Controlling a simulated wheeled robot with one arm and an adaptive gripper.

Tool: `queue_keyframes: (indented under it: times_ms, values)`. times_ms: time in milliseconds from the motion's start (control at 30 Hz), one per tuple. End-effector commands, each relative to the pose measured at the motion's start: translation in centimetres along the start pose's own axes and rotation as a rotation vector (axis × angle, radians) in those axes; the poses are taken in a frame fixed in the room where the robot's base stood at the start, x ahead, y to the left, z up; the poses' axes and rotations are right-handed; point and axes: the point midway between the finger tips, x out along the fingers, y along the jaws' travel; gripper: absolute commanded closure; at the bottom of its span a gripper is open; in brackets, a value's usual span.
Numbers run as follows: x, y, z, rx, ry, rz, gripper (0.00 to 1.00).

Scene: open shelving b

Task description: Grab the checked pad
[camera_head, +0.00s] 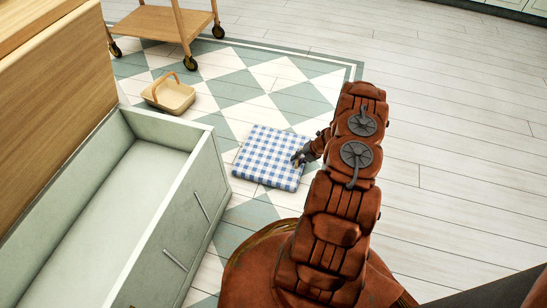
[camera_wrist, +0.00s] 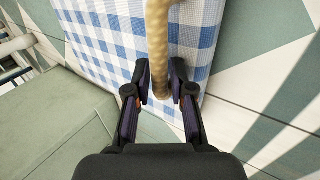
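The blue-and-white checked pad (camera_head: 267,155) lies flat on the patterned floor in the head view, right of the open drawer. My gripper (camera_head: 301,157) is at its right edge. In the wrist view the checked cloth (camera_wrist: 105,40) fills much of the upper picture. A tan, cord-like strip (camera_wrist: 159,40) runs over it near one edge and fills the narrow gap between the fingers of my gripper (camera_wrist: 162,82). The fingers look shut on this strip, which appears to be part of the pad. How firm the hold is cannot be seen.
An open pale green drawer (camera_head: 189,184) stands left of the pad. A tan basket with a handle (camera_head: 168,95) sits on the floor behind the drawer. A wooden trolley on wheels (camera_head: 160,22) is at the back. The plank floor (camera_head: 455,130) on the right is clear.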

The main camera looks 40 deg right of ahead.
Motion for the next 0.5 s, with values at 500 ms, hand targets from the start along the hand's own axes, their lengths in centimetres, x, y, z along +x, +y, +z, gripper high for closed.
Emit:
queue_keyframes:
  times_ms: [500]
  values:
    - [-0.03,0.03,-0.01,0.000,0.000,0.000,1.00]
